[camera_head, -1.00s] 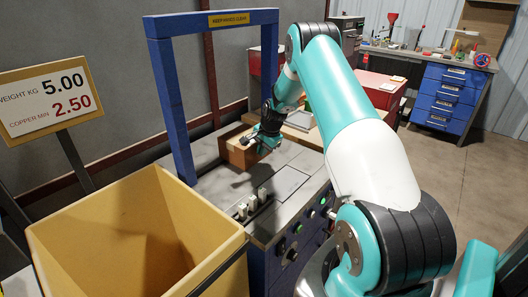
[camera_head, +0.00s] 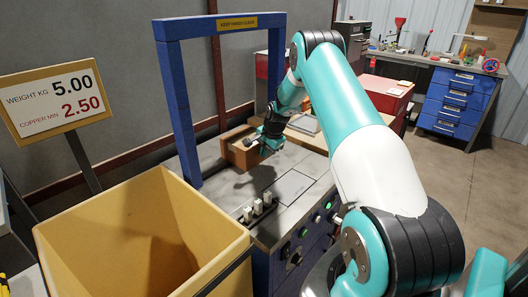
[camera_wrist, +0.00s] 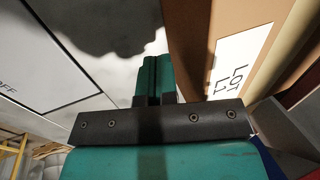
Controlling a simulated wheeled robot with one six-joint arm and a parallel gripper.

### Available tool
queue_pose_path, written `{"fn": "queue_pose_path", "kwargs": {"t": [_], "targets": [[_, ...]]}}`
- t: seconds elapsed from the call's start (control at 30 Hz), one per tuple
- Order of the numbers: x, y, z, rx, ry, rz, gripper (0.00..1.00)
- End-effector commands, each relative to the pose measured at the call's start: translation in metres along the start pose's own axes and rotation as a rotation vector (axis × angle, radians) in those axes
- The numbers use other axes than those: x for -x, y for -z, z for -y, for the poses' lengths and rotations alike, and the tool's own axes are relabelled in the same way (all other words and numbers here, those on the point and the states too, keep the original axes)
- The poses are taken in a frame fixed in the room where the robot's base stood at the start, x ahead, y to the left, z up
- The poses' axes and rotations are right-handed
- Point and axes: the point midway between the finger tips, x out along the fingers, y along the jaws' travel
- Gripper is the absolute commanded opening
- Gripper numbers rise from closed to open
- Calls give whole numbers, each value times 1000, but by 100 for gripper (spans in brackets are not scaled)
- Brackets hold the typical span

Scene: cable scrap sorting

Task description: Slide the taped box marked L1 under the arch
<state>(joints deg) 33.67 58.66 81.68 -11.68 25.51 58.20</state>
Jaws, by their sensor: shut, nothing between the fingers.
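The brown taped box (camera_head: 240,152) sits on the grey bench top beyond the arch's near leg, partly hidden behind my gripper. In the wrist view its side (camera_wrist: 205,30) fills the upper right, with a white label (camera_wrist: 243,58) reading "LOT L1". The blue arch (camera_head: 176,95) stands over the bench, with a yellow "keep hands clear" sign on its crossbar. My gripper (camera_head: 265,145) is shut and empty, right beside the box. In the wrist view its closed fingers (camera_wrist: 153,75) lie just left of the box; I cannot tell whether they touch it.
A yellow bin (camera_head: 215,252) stands in front of the bench. A weight sign (camera_head: 58,98) stands at left. The bench top (camera_head: 222,187) between box and switches is clear.

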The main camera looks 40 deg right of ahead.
Motion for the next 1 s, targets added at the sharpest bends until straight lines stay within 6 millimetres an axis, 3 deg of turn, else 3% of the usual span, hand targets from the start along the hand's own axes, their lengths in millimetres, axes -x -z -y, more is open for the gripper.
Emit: {"fn": "queue_pose_path", "kwargs": {"t": [0.37,1.0], "targets": [[5,0,-2,0,0,0,0],[74,0,-5,-1,0,0,0]]}}
